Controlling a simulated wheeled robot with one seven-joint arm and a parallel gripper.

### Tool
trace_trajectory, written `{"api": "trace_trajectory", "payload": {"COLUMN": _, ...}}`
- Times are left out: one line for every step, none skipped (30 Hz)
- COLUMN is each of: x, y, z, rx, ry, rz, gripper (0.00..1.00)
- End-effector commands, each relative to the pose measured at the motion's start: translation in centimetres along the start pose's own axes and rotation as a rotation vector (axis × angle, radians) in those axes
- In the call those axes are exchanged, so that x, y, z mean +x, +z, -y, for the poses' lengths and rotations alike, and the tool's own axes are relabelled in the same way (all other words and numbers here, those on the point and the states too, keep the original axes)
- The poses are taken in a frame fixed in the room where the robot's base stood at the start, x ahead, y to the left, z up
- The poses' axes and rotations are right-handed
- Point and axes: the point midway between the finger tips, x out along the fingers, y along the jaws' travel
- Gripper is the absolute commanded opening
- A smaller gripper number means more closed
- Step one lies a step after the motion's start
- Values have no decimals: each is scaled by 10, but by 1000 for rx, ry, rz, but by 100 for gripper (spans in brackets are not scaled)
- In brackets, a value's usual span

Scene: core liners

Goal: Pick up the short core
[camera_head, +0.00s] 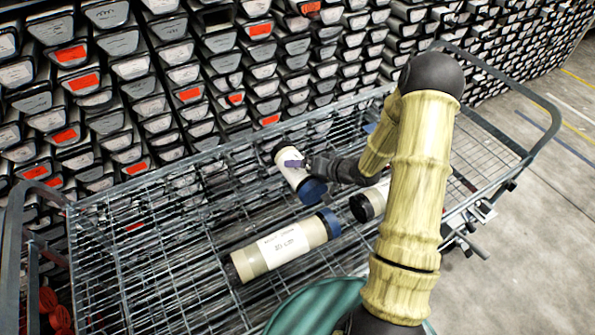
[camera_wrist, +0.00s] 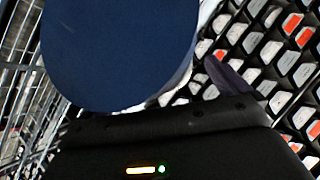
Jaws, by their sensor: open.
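A pale core liner with a dark blue cap (camera_head: 291,170) lies tilted in the wire cart, close to the rack. It looks shorter than the other blue-capped core (camera_head: 285,247), whose label seems to read 40 cm. A third core with a black cap (camera_head: 366,206) is partly hidden behind my arm. In the wrist view the blue cap (camera_wrist: 118,50) fills the upper left, very near the gripper. The other finger is hidden, and I cannot tell whether either finger touches.
The wire cart (camera_head: 160,235) has raised side rails and a bent handle (camera_head: 545,110) at the right. A rack of boxed core trays (camera_head: 150,105) stands close behind it. A green rounded object (camera_head: 315,308) is at the lower front. The cart's left part is empty.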

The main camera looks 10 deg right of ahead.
Motion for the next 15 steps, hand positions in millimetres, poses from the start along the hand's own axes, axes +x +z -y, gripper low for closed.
{"api": "trace_trajectory", "payload": {"x": 0, "y": 0, "z": 0, "rx": 0, "ry": 0, "rz": 0, "gripper": 100}}
{"api": "trace_trajectory", "payload": {"x": 0, "y": 0, "z": 0, "rx": 0, "ry": 0, "rz": 0, "gripper": 100}}
{"api": "trace_trajectory", "payload": {"x": 0, "y": 0, "z": 0, "rx": 0, "ry": 0, "rz": 0, "gripper": 100}}
{"api": "trace_trajectory", "payload": {"x": 0, "y": 0, "z": 0, "rx": 0, "ry": 0, "rz": 0, "gripper": 100}}
{"api": "trace_trajectory", "payload": {"x": 0, "y": 0, "z": 0, "rx": 0, "ry": 0, "rz": 0, "gripper": 100}}
{"api": "trace_trajectory", "payload": {"x": 0, "y": 0, "z": 0, "rx": 0, "ry": 0, "rz": 0, "gripper": 100}}
{"api": "trace_trajectory", "payload": {"x": 0, "y": 0, "z": 0, "rx": 0, "ry": 0, "rz": 0, "gripper": 100}}
{"api": "trace_trajectory", "payload": {"x": 0, "y": 0, "z": 0, "rx": 0, "ry": 0, "rz": 0, "gripper": 100}}
{"api": "trace_trajectory", "payload": {"x": 0, "y": 0, "z": 0, "rx": 0, "ry": 0, "rz": 0, "gripper": 100}}
{"api": "trace_trajectory", "payload": {"x": 0, "y": 0, "z": 0, "rx": 0, "ry": 0, "rz": 0, "gripper": 100}}
{"api": "trace_trajectory", "payload": {"x": 0, "y": 0, "z": 0, "rx": 0, "ry": 0, "rz": 0, "gripper": 98}}
{"api": "trace_trajectory", "payload": {"x": 0, "y": 0, "z": 0, "rx": 0, "ry": 0, "rz": 0, "gripper": 90}}
{"api": "trace_trajectory", "payload": {"x": 0, "y": 0, "z": 0, "rx": 0, "ry": 0, "rz": 0, "gripper": 84}}
{"api": "trace_trajectory", "payload": {"x": 0, "y": 0, "z": 0, "rx": 0, "ry": 0, "rz": 0, "gripper": 78}}
{"api": "trace_trajectory", "payload": {"x": 0, "y": 0, "z": 0, "rx": 0, "ry": -1, "rz": 0, "gripper": 71}}
